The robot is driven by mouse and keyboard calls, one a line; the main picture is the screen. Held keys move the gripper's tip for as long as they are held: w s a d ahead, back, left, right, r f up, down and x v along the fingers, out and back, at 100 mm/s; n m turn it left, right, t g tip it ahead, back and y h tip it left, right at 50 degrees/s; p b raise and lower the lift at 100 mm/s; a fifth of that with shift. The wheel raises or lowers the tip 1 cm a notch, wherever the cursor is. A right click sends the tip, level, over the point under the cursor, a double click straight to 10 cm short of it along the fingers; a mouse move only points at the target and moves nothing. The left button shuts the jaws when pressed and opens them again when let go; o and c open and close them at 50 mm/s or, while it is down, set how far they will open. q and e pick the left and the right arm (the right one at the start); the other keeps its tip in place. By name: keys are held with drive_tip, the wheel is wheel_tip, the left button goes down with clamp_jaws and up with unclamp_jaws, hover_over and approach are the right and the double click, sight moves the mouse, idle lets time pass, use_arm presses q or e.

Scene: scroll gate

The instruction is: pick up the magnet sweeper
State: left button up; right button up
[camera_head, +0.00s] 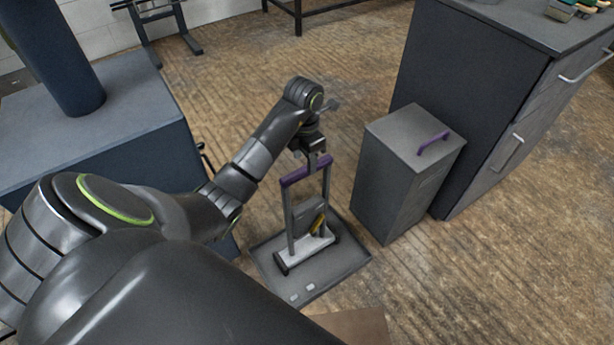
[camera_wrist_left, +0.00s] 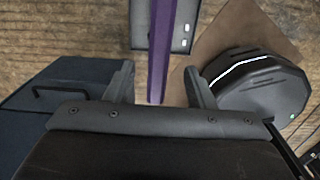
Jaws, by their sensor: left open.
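The magnet sweeper (camera_head: 309,214) stands upright on a grey tray (camera_head: 335,265) on the floor. It has a purple crossbar handle on top, two grey uprights and a pale base with small wheels. My left gripper (camera_head: 314,158) is at the handle, pointing down. In the left wrist view the purple handle (camera_wrist_left: 160,50) runs between the two open fingers of my left gripper (camera_wrist_left: 160,88). I see gaps on both sides of the handle there. A yellow part sits low on the sweeper. My right gripper is not in view.
A grey bin (camera_head: 400,180) with a purple lid handle stands right of the sweeper. Behind it is a dark cabinet (camera_head: 470,90). A dark blue-grey cabinet (camera_head: 90,130) stands on the left. Wooden floor at the lower right is clear.

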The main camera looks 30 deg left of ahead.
use_arm(q)
drive_tip(key=shift+w+f+b, duration=0.1)
drive_tip(key=shift+f+b, duration=0.5)
drive_tip(key=shift+f, duration=0.05)
drive_tip(key=shift+w+d+f+b, duration=0.15)
drive_tip(key=shift+f+b, duration=0.15)
drive_tip(key=shift+f, duration=0.7)
drive_tip(key=shift+w+a+f+b, duration=0.1)
drive_tip(key=shift+f+b, duration=0.15)
drive_tip(key=shift+f, duration=0.7)
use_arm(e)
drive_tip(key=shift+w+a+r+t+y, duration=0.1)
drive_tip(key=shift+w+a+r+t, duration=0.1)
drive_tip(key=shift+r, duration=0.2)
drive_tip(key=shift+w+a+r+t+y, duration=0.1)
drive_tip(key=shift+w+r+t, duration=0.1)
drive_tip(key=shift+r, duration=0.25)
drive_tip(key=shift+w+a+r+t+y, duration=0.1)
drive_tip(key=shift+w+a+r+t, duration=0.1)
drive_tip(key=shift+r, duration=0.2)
use_arm(q)
drive_tip(key=shift+f, duration=0.25)
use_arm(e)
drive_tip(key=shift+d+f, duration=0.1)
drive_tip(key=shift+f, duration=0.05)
use_arm(q)
drive_tip(key=c, duration=1.1)
drive_tip(key=shift+w+r, duration=0.1)
drive_tip(key=shift+r, duration=0.05)
clamp_jaws()
